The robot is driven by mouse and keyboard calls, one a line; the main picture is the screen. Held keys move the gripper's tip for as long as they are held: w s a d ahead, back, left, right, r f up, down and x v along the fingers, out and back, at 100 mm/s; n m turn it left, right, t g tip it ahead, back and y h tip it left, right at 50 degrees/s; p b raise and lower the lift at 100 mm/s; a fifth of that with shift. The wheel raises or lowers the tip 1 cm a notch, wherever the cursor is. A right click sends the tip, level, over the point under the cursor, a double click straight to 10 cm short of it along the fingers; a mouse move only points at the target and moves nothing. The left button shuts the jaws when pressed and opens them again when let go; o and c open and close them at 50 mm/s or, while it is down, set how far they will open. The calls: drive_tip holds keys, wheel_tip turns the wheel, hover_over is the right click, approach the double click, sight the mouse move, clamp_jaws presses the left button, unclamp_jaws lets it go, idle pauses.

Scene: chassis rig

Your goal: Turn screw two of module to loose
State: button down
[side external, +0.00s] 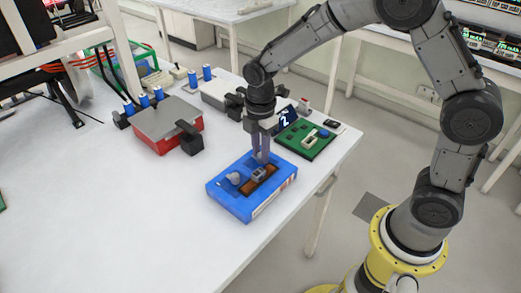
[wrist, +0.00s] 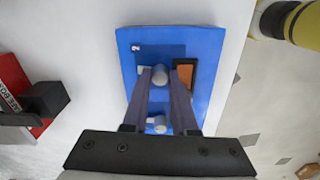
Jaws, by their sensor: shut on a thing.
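The blue module (side external: 224,195) lies flat on the white table near its right edge; it also shows in the wrist view (wrist: 205,48). A small white label with a dark mark, seemingly a 2, is at its upper left in the wrist view. One grey screw knob (wrist: 159,75) sits between my fingertips, near that label. A second grey knob (wrist: 157,124) stands apart, closer to the wrist camera; one free knob (side external: 234,178) shows in the side view. My gripper (side external: 260,162) points down and is shut on the first knob. Its rotation mark cannot be made out.
An orange-brown recess (wrist: 184,74) lies beside the held knob. A red and grey box (side external: 167,125) with black clamps stands behind left. A green board (side external: 310,145) and a dark panel marked 2 (side external: 285,117) are behind right. The table front left is clear.

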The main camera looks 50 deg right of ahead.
drive_tip(key=shift+r+n, duration=0.1)
drive_tip(key=shift+n, duration=0.4)
drive_tip(key=c, duration=0.7)
unclamp_jaws()
wheel_tip(320, 180, up, 14)
drive_tip(key=shift+d, duration=0.1)
